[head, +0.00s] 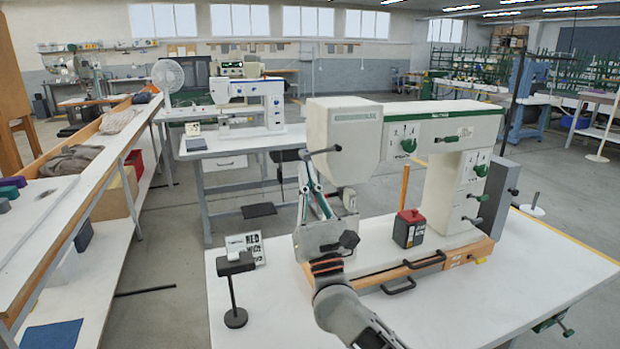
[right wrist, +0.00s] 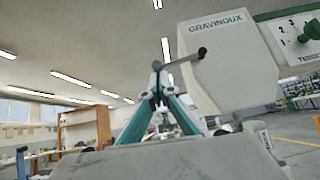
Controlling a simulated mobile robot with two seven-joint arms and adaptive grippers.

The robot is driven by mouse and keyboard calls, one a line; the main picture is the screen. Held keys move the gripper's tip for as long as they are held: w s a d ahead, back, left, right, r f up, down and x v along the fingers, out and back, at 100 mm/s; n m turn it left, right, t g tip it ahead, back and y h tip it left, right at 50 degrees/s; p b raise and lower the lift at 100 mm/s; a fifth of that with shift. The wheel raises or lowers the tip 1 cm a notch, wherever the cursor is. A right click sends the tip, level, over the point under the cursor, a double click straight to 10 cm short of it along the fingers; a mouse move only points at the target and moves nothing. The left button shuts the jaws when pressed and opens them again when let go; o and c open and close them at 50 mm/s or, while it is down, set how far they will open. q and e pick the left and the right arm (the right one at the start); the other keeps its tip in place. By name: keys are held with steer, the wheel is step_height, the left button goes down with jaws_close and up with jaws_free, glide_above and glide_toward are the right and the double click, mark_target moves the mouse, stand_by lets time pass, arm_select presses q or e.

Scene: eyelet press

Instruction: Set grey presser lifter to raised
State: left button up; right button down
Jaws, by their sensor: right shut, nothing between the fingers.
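The presser lifter is a thin grey lever (head: 324,151) on the front of the cream machine head (head: 340,125). My right gripper (head: 308,168) points upward in front of the machine head, fingers closed and empty. My left gripper is not in view.
A red-and-black box (head: 409,229) stands on the machine bed. A black stand (head: 235,290) and a lettered sign (head: 254,247) stand on the white table (head: 270,325), left of my right arm. Green knobs (head: 448,139) are on the machine's upper arm.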

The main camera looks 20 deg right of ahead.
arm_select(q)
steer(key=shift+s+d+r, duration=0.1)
arm_select(e)
steer(key=shift+a+r+m+g+h, duration=0.2)
steer(key=shift+r+m+g+h, duration=0.35)
steer(key=shift+m+h, duration=1.1)
steer(key=shift+a+r+m+g+h, duration=0.15)
steer(key=shift+r+m+g+h, duration=0.4)
steer(key=shift+m+h, duration=1.1)
steer(key=shift+a+r+m+g+h, duration=0.2)
steer(key=shift+r+m+g+h, duration=0.35)
steer(key=shift+m+h, duration=1.1)
steer(key=shift+r+m, duration=0.25)
steer(key=shift+m, duration=0.3)
steer(key=shift+f, duration=0.1)
arm_select(q)
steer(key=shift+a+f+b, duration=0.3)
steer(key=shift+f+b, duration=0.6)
steer(key=shift+b, duration=0.4)
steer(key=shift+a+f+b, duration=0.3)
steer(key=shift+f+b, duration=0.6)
steer(key=shift+b, duration=0.35)
arm_select(e)
steer(key=w+f+v, duration=0.1)
steer(key=f+v, duration=0.1)
steer(key=v, duration=1.1)
steer(key=shift+w+a, duration=0.2)
steer(key=shift+w, duration=0.25)
